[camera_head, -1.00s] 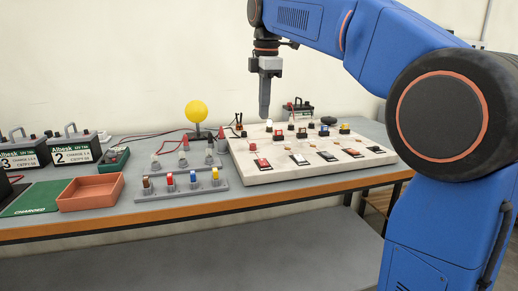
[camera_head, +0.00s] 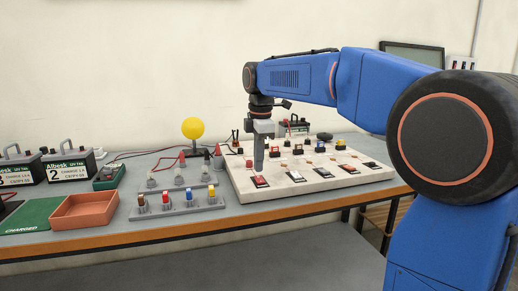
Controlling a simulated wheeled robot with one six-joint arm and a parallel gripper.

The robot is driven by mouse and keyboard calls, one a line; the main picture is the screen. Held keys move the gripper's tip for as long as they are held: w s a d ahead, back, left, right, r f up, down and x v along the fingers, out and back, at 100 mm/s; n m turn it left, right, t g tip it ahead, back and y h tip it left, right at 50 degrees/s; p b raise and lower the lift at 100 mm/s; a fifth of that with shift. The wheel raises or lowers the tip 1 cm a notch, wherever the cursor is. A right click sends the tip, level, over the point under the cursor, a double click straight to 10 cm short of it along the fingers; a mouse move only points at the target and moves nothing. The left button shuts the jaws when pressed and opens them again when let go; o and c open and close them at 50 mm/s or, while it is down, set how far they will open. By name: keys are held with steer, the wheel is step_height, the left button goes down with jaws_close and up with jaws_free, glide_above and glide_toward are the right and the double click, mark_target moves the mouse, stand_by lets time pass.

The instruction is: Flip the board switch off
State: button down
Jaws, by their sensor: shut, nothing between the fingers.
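The pale board (camera_head: 318,186) lies on the right part of the bench, with several switches along its front edge. The leftmost is a red and white switch (camera_head: 260,182), and a white switch (camera_head: 296,176) sits to its right. My gripper (camera_head: 259,167) points straight down with its fingers together and empty. Its tip is low over the board's left part, just behind the red and white switch in the picture. I cannot tell whether it touches anything. The gripper hides part of the board behind it. The on or off positions are too small to read.
Several coloured parts stand in a grey rack (camera_head: 178,208) left of the board. A yellow ball on a stand (camera_head: 193,129) is behind it. A red-brown tray (camera_head: 84,211), a green mat (camera_head: 30,215) and batteries (camera_head: 70,167) are farther left. A black battery (camera_head: 294,126) stands behind the board.

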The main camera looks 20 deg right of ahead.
steer(key=shift+w+f, duration=0.15)
steer(key=shift+f, duration=0.95)
steer(key=shift+f, duration=0.1)
steer(key=shift+f, duration=0.15)
steer(key=shift+s, duration=0.75)
steer(key=shift+r, duration=0.4)
step_height(320, 180, up, 13)
steer(key=s, duration=0.1)
steer(key=shift+s+r, duration=0.15)
steer(key=shift+s, duration=0.15)
